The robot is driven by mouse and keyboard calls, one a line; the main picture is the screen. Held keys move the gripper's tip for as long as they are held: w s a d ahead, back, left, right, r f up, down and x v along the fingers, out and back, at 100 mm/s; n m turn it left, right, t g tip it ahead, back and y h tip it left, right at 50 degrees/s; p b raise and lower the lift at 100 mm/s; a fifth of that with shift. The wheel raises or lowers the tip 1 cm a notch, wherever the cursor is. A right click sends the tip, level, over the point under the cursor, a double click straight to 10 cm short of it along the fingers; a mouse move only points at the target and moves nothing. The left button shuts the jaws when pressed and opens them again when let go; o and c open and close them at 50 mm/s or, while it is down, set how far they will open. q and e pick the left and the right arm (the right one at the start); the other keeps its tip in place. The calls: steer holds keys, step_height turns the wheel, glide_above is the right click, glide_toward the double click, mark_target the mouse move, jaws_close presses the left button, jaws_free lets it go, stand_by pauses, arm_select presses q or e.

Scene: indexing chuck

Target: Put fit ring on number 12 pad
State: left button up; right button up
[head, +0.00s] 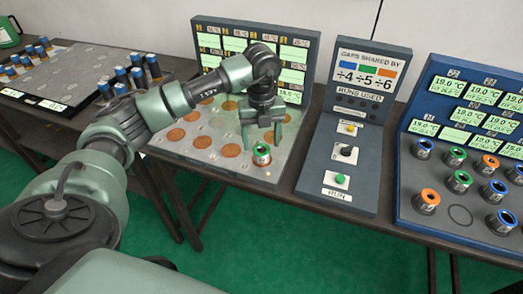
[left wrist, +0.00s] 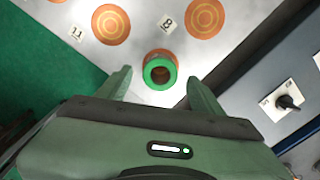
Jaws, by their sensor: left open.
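A silver ring piece with a green top (head: 261,154) stands upright at the front right corner of the grey pad board (head: 212,176). In the left wrist view the green-topped ring (left wrist: 160,70) is just ahead of my fingers, roughly centred between them. My left gripper (head: 262,136) is open and empty above and behind the ring in the head view. Orange round pads (left wrist: 205,18) lie on the board, with number tags 11 (left wrist: 77,32) and 8 (left wrist: 168,25) beside them. I cannot read a 12 tag. My right gripper is not in view.
A dark control panel (head: 342,180) with yellow, black and green knobs stands just right of the board. A blue rack (head: 456,223) with several coloured rings is farther right. A display panel (head: 292,52) rises behind the board. A tray of blue-capped cylinders (head: 70,84) is at left.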

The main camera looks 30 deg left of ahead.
mark_target(262, 149)
arm_select(q)
step_height(262, 149, up, 8)
steer(key=b, duration=0.1)
steer(key=shift+r, duration=0.15)
stand_by(1.4)
stand_by(0.4)
